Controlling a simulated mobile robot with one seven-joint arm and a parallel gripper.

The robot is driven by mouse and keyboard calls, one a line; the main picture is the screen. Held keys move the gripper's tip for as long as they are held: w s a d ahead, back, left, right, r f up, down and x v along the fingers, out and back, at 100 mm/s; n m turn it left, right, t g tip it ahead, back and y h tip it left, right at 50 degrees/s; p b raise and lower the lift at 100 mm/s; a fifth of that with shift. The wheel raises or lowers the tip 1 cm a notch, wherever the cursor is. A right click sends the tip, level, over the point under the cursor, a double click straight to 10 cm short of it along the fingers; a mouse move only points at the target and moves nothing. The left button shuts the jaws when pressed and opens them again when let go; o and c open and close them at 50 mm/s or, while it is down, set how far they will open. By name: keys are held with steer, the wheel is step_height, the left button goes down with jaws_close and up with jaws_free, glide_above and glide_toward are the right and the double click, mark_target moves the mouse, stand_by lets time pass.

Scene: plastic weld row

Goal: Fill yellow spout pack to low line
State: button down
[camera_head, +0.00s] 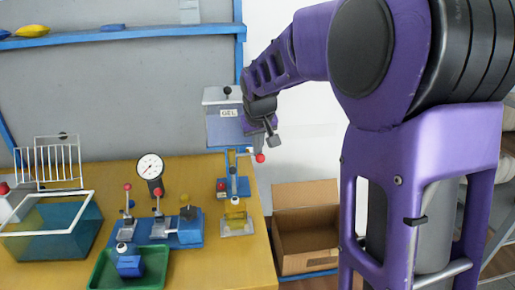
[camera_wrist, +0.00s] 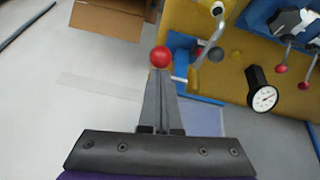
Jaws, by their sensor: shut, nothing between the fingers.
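The yellow spout pack (camera_head: 236,217) with a white cap stands upright in a clear holder on the table, below and in front of the dispenser marked GEL (camera_head: 224,130). In the wrist view a white cap (camera_wrist: 217,8), probably the pack's, shows at the top edge. The low line is too small to make out. The dispenser's lever ends in a red ball (camera_head: 260,158), also seen in the wrist view (camera_wrist: 160,57). My gripper (camera_head: 272,141) is shut and empty, just above the red ball. In the wrist view its fingertips (camera_wrist: 160,76) appear close to the ball; I cannot tell whether they touch.
A round gauge (camera_head: 150,167) and a blue clamp fixture (camera_head: 165,229) with red-knobbed levers stand left of the pack. A green tray (camera_head: 100,276) holds a blue pack (camera_head: 130,266). A clear tank (camera_head: 50,243) is far left. An open cardboard box (camera_head: 306,247) stands right of the table.

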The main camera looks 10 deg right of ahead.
steer(key=shift+s+f+b, duration=0.15)
steer(key=shift+f+b, duration=0.15)
steer(key=shift+b, duration=0.15)
steer(key=shift+s+f+b, duration=0.65)
steer(key=shift+f+b, duration=0.1)
steer(key=shift+b, duration=0.1)
steer(key=shift+r, duration=0.2)
stand_by(4.7)
steer(key=shift+r+p, duration=0.7)
steer(key=shift+p, duration=0.05)
